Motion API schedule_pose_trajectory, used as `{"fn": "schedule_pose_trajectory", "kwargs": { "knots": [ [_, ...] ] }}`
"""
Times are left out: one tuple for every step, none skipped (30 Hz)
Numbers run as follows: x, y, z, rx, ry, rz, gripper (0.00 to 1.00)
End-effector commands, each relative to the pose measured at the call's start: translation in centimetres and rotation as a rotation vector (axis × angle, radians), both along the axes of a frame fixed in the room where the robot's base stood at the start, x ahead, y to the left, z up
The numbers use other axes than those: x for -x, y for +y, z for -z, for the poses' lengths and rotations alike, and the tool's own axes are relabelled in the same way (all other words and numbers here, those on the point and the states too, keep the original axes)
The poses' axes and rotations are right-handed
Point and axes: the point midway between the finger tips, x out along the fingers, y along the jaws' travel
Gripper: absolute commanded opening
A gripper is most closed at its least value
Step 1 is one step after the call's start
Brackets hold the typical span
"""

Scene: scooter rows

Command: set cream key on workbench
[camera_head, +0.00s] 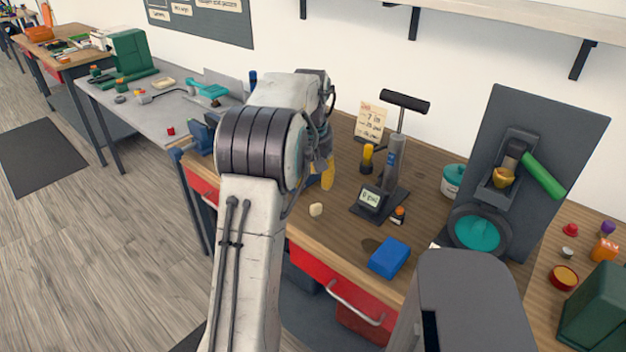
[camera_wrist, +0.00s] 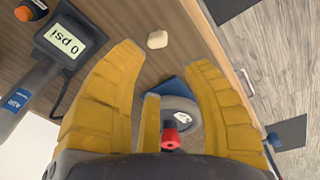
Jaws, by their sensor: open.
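A small cream block, seemingly the cream key (camera_head: 316,209), lies on the wooden workbench (camera_head: 335,235) near its front edge. In the wrist view the cream key (camera_wrist: 157,39) is just beyond the fingertips, apart from them. My gripper (camera_head: 328,174) is above the workbench, partly hidden behind my arm, with a yellow finger showing.
A pump with a gauge reading 0 psi (camera_head: 371,199) stands right of the key. A blue vise (camera_head: 203,134) is at the bench's left end. Bare wood surrounds the key.

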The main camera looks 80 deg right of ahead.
Motion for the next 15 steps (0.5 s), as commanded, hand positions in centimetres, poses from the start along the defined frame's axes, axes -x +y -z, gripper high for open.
{"fn": "schedule_pose_trajectory", "kwargs": {
  "knots": [
    [0.0, 0.1, -0.3, 0.000, 0.000, 0.000, 0.43],
    [0.0, 0.1, -0.4, 0.000, 0.000, 0.000, 0.43],
    [0.0, 0.1, -0.6, 0.000, 0.000, 0.000, 0.43],
    [0.0, 0.1, -0.7, 0.000, 0.000, 0.000, 0.43],
    [0.0, 0.1, -0.8, 0.000, 0.000, 0.000, 0.43],
    [0.0, 0.2, -0.9, -0.001, 0.000, 0.000, 0.43],
    [0.0, 0.2, -0.9, -0.001, 0.000, 0.000, 0.43],
    [0.0, 0.2, -1.0, -0.001, 0.000, -0.001, 0.43],
    [-0.2, 0.3, -1.0, -0.001, 0.000, -0.004, 0.43],
    [-0.5, 0.3, -1.1, 0.000, 0.000, -0.008, 0.43],
    [-1.0, 0.5, -1.2, 0.001, -0.001, -0.014, 0.43],
    [-1.9, 0.8, -1.5, 0.003, -0.002, -0.027, 0.43],
    [-2.8, 1.1, -1.7, 0.006, -0.003, -0.038, 0.43],
    [-3.9, 1.5, -1.9, 0.008, -0.005, -0.052, 0.43],
    [-5.6, 2.2, -2.3, 0.013, -0.007, -0.077, 0.43]
  ]
}}
